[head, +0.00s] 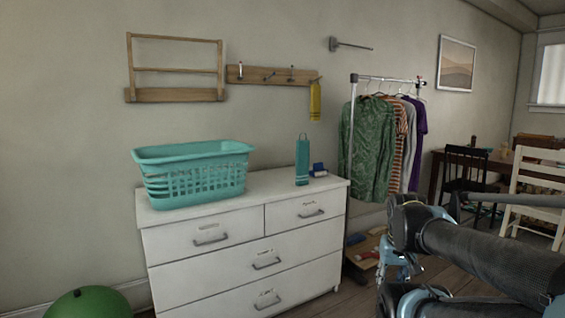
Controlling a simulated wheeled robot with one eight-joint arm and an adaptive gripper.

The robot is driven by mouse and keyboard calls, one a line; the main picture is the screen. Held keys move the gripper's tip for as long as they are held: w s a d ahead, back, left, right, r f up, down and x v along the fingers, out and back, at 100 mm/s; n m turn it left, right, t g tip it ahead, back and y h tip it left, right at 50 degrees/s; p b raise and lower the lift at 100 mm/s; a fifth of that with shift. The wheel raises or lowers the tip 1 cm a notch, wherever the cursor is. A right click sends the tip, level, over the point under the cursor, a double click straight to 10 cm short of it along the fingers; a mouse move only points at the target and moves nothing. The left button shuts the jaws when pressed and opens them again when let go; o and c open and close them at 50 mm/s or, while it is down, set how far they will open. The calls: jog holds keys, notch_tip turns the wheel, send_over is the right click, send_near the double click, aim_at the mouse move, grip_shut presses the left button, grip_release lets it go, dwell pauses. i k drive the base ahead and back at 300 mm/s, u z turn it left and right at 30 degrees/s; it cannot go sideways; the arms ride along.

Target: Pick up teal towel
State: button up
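The teal towel (302,161) is a narrow upright strip with a small loop at its top and pale bands near its lower end. It is at the right part of the white dresser (205,285), with its lower end at the dresser top. I cannot tell whether it hangs or stands there. My arm comes in from the lower right. The jointed light-blue part at its near end appears to be my gripper (388,264), right of the dresser and well apart from the towel. Its fingers are not clear, and I see nothing held in it.
A teal laundry basket (194,172) stands on the dresser's left. A small blue item (318,170) lies right of the towel. A yellow towel (315,101) hangs from the wall hook rack (250,74). A clothes rack (351,110) stands right. A green ball (88,304) is lower left.

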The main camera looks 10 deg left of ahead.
aim_at(303, 147)
jog(key=z, duration=0.05)
jog(key=i, duration=1.15)
jog(key=z, duration=0.3)
